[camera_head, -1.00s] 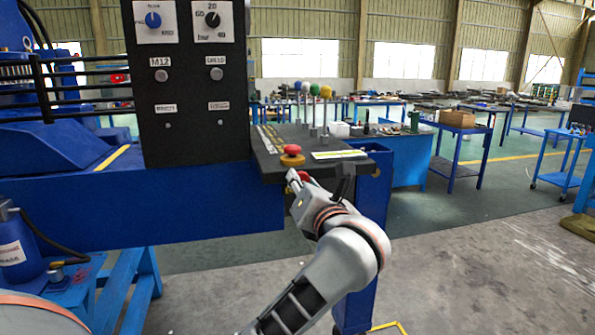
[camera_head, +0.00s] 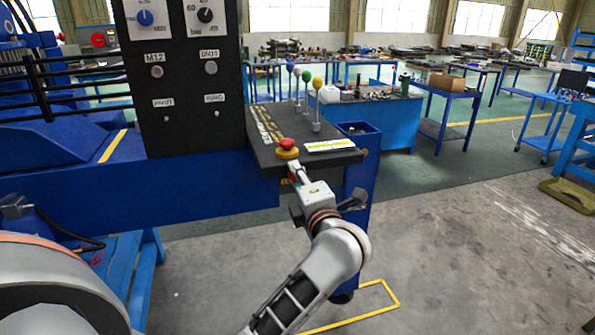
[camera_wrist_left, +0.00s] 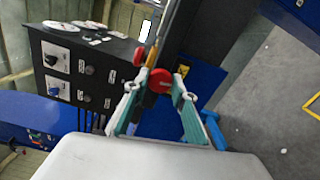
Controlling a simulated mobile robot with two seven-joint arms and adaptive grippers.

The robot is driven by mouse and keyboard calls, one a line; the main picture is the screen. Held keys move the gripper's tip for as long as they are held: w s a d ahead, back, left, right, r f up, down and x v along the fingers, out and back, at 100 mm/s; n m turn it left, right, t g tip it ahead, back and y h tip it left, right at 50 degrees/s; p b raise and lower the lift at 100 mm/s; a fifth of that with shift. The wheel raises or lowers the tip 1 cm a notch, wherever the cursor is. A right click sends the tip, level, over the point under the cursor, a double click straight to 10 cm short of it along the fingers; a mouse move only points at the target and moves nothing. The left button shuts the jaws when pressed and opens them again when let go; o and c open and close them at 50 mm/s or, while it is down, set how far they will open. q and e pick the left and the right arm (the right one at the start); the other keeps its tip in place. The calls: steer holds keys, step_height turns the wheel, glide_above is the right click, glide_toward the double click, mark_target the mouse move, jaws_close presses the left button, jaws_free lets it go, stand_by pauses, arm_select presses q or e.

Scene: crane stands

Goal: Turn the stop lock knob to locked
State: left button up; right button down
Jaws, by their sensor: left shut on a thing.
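A red knob (camera_wrist_left: 160,80) sits on the console's front side, below the top plate, in the left wrist view. I take it to be the stop lock knob. My left gripper (camera_wrist_left: 160,90) has its two teal fingers on either side of the knob and is shut on it. In the head view my left gripper (camera_head: 297,174) is just under the console's front edge, and the knob is mostly hidden there. I cannot read the knob's lock marking. My right gripper is not in view.
A red mushroom button on a yellow base (camera_head: 287,147) stands on the console top (camera_head: 265,150), close above my gripper. Several levers with coloured balls (camera_head: 317,82) rise behind it. A black panel (camera_head: 190,90) with dials stands left. Open floor (camera_head: 450,250) lies right.

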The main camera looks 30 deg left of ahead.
arm_select(q)
steer(key=shift+f+m, duration=0.15)
steer(key=shift+m, duration=0.75)
steer(key=o, duration=1.1)
steer(key=shift+v, duration=3.85)
